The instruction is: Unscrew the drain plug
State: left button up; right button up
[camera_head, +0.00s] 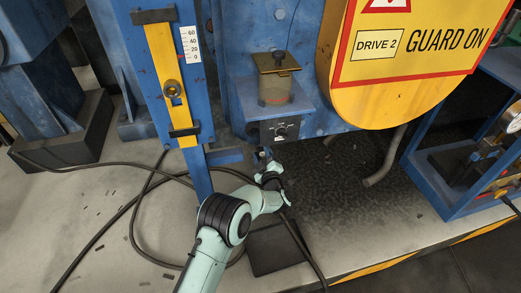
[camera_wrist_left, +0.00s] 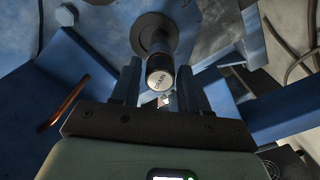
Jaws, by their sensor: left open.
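My left gripper (camera_wrist_left: 160,90) is open, with one dark finger on each side of the plug in that view. Gaps show between the plug and both fingers, and I cannot tell how deep it sits between them. In the head view my left gripper (camera_head: 263,158) is small, under the blue housing with the dial. The plug cannot be made out there. My right gripper is not in view.
A blue shelf carries a tan canister (camera_head: 273,88) above the gripper. A yellow guard (camera_head: 395,70) hangs to the right, with a bent pipe (camera_head: 385,160) below it. Black cables (camera_head: 130,205) and a dark flat plate (camera_head: 275,248) lie on the floor. A blue post stands left.

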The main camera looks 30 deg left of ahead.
pick_arm(q)
jog(key=shift+m, duration=1.1)
jog(key=m+p, duration=0.1)
jog(key=m, duration=0.2)
jog(key=shift+r+m, duration=0.1)
jog(key=shift+m, duration=0.3)
jog(key=m, duration=0.3)
jog(key=shift+p, duration=0.4)
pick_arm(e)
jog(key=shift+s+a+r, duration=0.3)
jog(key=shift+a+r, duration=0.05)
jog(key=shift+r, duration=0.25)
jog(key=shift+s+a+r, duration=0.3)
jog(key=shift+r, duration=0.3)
